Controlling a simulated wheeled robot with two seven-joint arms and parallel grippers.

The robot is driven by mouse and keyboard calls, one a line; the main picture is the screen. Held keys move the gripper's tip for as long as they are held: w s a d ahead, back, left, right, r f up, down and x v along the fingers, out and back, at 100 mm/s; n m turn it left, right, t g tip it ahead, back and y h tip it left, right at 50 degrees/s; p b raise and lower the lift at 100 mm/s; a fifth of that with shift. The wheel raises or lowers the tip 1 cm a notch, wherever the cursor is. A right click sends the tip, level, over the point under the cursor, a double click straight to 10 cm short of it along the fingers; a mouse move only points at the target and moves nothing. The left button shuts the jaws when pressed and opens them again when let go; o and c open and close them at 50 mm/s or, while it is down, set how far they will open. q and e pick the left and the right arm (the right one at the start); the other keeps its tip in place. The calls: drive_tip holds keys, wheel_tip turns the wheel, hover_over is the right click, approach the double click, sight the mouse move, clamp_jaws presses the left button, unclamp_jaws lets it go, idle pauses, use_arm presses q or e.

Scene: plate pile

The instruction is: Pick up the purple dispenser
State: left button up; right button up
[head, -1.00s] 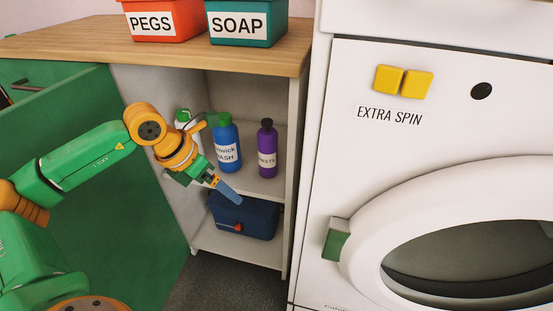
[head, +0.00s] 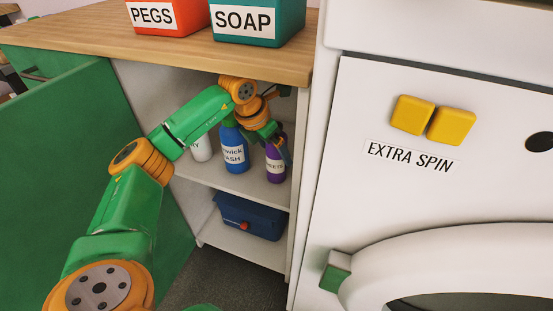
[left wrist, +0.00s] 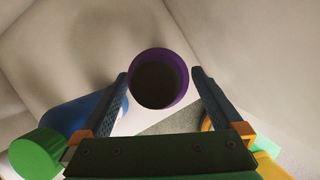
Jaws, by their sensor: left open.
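The purple dispenser (head: 275,170) stands upright on the upper shelf inside the cabinet, at the right of the bottles. My left gripper (head: 284,148) is at its top and covers its upper part in the head view. In the left wrist view the dispenser (left wrist: 183,84) is seen from above, its dark round cap facing the camera. The open left gripper (left wrist: 160,76) has one finger on each side of it, with small gaps showing. My right gripper is not in view.
A blue bottle (head: 234,152) with a green cap stands close left of the dispenser, a white bottle (head: 201,149) beyond it. The cabinet's side wall (head: 299,150) is close on the right. A blue box (head: 250,217) sits on the lower shelf.

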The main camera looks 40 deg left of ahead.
use_arm(q)
drive_tip(key=shift+b+x, duration=0.35)
drive_tip(key=shift+x, duration=0.45)
drive_tip(key=shift+w+r, duration=0.15)
drive_tip(key=shift+r, duration=0.05)
clamp_jaws()
